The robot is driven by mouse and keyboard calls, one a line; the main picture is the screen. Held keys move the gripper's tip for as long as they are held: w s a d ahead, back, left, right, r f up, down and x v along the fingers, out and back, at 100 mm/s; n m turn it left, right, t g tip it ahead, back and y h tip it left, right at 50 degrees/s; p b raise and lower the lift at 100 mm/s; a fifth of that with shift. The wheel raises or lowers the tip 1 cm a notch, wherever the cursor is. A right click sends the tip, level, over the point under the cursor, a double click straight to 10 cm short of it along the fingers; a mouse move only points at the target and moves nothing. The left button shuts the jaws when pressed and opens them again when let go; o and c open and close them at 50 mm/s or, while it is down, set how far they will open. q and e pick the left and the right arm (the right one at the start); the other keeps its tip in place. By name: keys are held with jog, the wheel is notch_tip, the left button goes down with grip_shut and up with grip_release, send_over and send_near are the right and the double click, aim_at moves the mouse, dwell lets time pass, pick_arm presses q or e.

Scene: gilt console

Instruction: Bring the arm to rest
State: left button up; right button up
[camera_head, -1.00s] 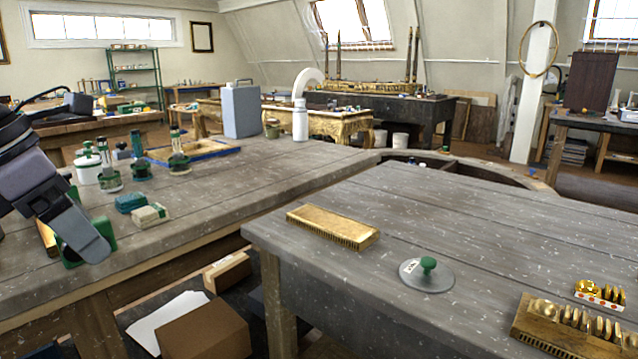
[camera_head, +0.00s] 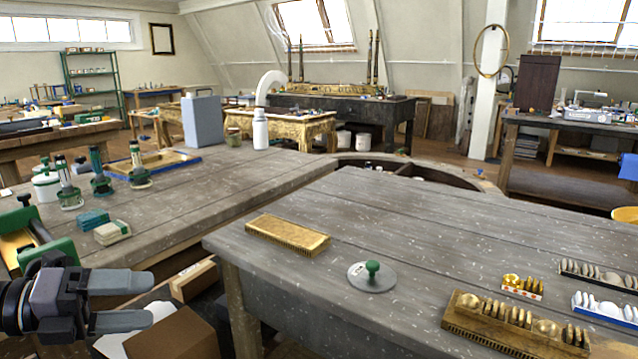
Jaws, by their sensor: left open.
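My left gripper (camera_head: 135,302) is at the lower left of the head view. Its two grey fingers point right and stand apart, with nothing between them. It hangs in front of the near edge of the left workbench (camera_head: 190,215), over the gap where a brown box (camera_head: 172,335) stands. No held thing shows. My right gripper is not in view.
A green clamp-like tool (camera_head: 40,240) lies on the left bench close above the gripper. Teal and cream blocks (camera_head: 113,232) lie beyond it. The right bench (camera_head: 400,220) holds a gold brush-like block (camera_head: 287,235), a green-knobbed disc (camera_head: 372,276) and a wooden rack (camera_head: 510,325).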

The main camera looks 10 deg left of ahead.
pick_arm(q)
notch_tip(320, 180, down, 16)
jog(key=s+n+t+y+p, duration=0.3)
jog(key=n+t+y, duration=0.5)
jog(key=n, duration=1.4)
jog(key=s+d+f+n+g+y+p, duration=0.3)
jog(key=s+d+f+n+g, duration=0.2)
jog(key=s+d+f+n, duration=0.4)
notch_tip(320, 180, down, 3)
jog(key=shift+s+d+g+p, duration=0.3)
jog(key=shift+s+d+p, duration=0.15)
jog(key=shift+d, duration=0.1)
